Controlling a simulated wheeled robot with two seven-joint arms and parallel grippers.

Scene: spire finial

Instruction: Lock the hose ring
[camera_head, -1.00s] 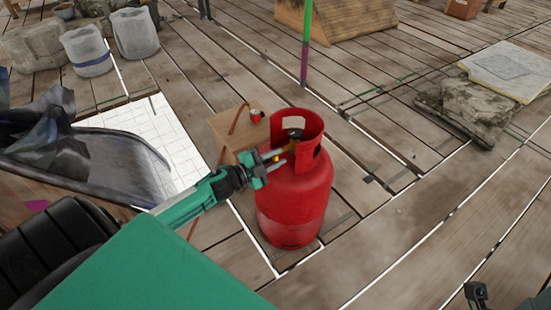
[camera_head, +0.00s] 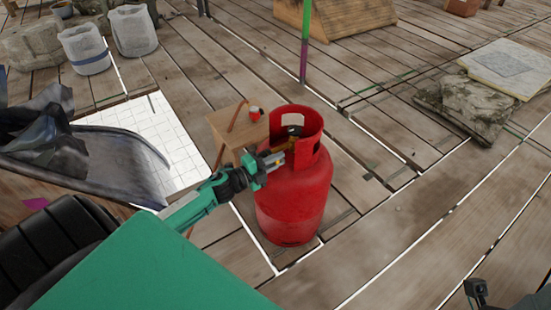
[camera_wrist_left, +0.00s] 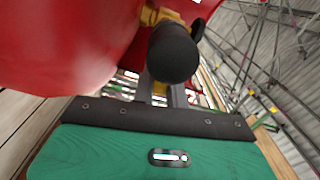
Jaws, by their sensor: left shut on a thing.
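A red gas cylinder (camera_head: 293,205) stands upright on the deck, with an open collar around its top. A brass-coloured fitting (camera_head: 284,147) shows in the collar opening. My left gripper (camera_head: 274,159) reaches this opening from the left and is shut on a brass-yellow part (camera_wrist_left: 160,90), apparently the hose ring, mostly hidden by the fingers. In the left wrist view a round black knob (camera_wrist_left: 174,52) stands just beyond the fingers, in front of the red cylinder wall (camera_wrist_left: 60,45). A dark part (camera_head: 476,290) at the lower right may belong to my right arm; its fingers are not clear.
A small wooden stand (camera_head: 226,127) with a brown hose (camera_head: 237,115) and a small red item (camera_head: 255,114) is close behind the gripper. A dark wheelbarrow-like tray (camera_head: 110,165) is at left. Stone slabs (camera_head: 470,108) lie at right.

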